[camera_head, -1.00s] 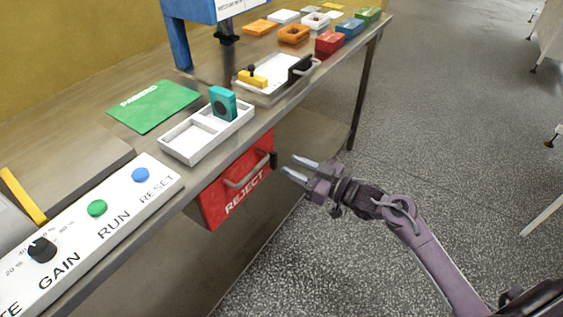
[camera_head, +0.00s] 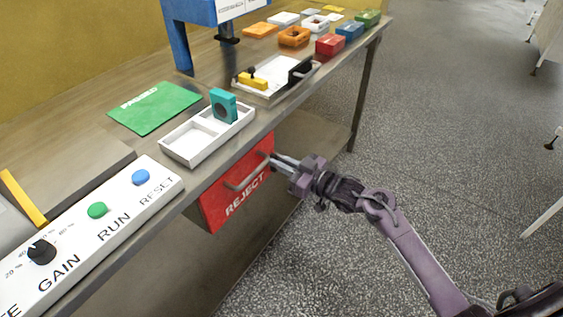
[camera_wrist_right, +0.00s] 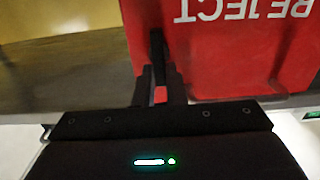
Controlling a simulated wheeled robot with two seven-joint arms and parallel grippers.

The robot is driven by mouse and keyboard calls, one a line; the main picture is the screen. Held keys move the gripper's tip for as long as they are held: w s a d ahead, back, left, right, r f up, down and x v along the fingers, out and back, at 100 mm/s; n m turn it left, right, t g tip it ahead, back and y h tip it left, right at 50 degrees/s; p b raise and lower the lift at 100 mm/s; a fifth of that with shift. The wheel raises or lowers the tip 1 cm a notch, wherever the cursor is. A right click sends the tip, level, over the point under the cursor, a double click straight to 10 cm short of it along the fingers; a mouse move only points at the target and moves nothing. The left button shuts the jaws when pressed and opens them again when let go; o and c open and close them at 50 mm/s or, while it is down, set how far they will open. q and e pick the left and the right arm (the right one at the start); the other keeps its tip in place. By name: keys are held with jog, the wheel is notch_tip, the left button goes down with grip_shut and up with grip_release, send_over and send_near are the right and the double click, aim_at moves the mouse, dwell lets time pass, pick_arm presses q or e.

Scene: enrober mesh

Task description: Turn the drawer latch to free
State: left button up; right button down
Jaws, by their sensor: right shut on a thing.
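The red REJECT drawer (camera_head: 232,200) with a grey bar handle (camera_head: 246,173) hangs under the bench's front edge. My right gripper (camera_head: 276,160) is at the drawer's right edge, shut on the small dark drawer latch, which its fingers mostly hide in the head view. In the right wrist view, the dark latch (camera_wrist_right: 157,45) stands upright beside the red drawer front (camera_wrist_right: 235,60), with its lower end between my fingers (camera_wrist_right: 160,90). A small red patch shows between the fingers. My left gripper is not in view.
Above the drawer, the bench carries a white divided tray (camera_head: 190,145) with a teal block (camera_head: 223,105) and a control panel (camera_head: 110,220) with buttons and a GAIN knob. A second tray (camera_head: 265,90) and several coloured boxes lie farther back.

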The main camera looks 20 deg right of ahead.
jog(key=shift+n, duration=0.3)
pick_arm(q)
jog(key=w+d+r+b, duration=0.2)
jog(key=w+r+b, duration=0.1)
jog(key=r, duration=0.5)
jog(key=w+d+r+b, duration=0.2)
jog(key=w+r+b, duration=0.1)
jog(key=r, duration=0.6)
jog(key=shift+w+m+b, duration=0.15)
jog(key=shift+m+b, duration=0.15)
jog(key=shift+b, duration=0.25)
pick_arm(e)
jog(key=shift+s+a+f+n, duration=0.15)
jog(key=shift+a+f+n, duration=0.1)
jog(key=shift+n, duration=2.7)
jog(key=shift+s+a+f+n, duration=0.2)
jog(key=shift+f+n, duration=0.1)
jog(key=shift+n, duration=2.6)
jog(key=shift+s+a+f+n, duration=0.15)
jog(key=shift+f+n, duration=0.1)
jog(key=shift+n, duration=2.7)
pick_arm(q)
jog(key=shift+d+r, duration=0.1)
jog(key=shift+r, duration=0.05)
